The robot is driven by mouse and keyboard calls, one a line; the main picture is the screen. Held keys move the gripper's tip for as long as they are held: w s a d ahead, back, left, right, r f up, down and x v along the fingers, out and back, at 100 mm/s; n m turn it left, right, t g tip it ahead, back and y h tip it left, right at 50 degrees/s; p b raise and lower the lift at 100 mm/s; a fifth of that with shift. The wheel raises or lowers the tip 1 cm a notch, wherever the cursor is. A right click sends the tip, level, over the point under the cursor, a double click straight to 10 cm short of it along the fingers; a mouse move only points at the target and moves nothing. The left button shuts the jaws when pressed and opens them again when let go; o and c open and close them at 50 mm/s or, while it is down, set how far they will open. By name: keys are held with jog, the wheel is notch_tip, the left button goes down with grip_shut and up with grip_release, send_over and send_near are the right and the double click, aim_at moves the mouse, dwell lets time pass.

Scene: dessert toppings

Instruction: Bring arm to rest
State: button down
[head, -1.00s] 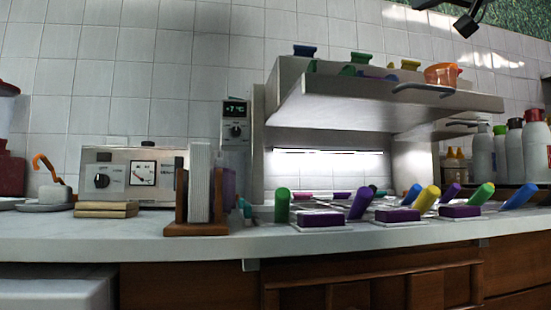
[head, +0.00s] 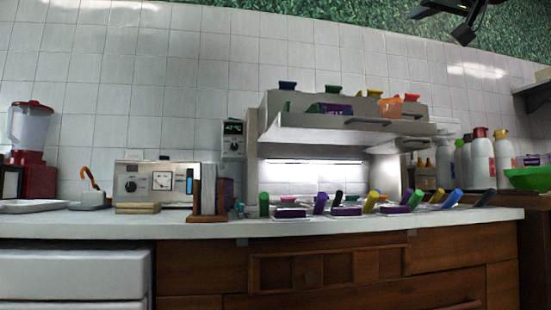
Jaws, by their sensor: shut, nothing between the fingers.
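My gripper (head: 467,27) shows as a dark shape at the top right of the head view, partly cut off by the upper edge. It is shut and empty. It is high in front of the tiled wall, well above the counter, and appears clear of everything.
A white counter (head: 390,226) runs across, with wooden drawers below. It bears a red blender (head: 30,140), a dial machine (head: 165,182), a row of colourful-handled topping tubs, several bottles (head: 480,158) and a green bowl (head: 527,178). A grey shelf (head: 285,128) holds bright containers.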

jog(key=w+a+f+n+g+y+p, duration=0.1)
jog(key=w+a+f+g, duration=0.15)
jog(key=a+f, duration=0.4)
jog(key=w+a+f+g+p, duration=0.1)
jog(key=a+f+g, duration=0.2)
jog(key=f, duration=0.7)
jog(key=w+a+f+n+g+y+p, duration=0.1)
jog(key=a+f+g, duration=0.3)
jog(key=f, duration=0.5)
jog(key=s+a+f+g+p, duration=0.1)
jog(key=s+a+f, duration=0.15)
jog(key=f, duration=0.25)
jog(key=s+a+f+g, duration=0.1)
jog(key=a+f, duration=0.2)
jog(key=f, duration=0.3)
jog(key=s+a+f+n+g+h+p, duration=0.2)
jog(key=s+f+g, duration=0.3)
jog(key=s+f, duration=0.75)
jog(key=s+d+f+n+g+h+p, duration=0.15)
jog(key=s+d+f+g+h, duration=0.35)
jog(key=s+f, duration=0.75)
notch_tip(320, 180, up, 38)
jog(key=s+d+y+p, duration=0.1)
jog(key=p, duration=3.7)
jog(key=shift+d+t+p, duration=0.2)
jog(key=shift+t+p, duration=0.15)
jog(key=shift+p, duration=0.05)
jog(key=shift+f, duration=0.1)
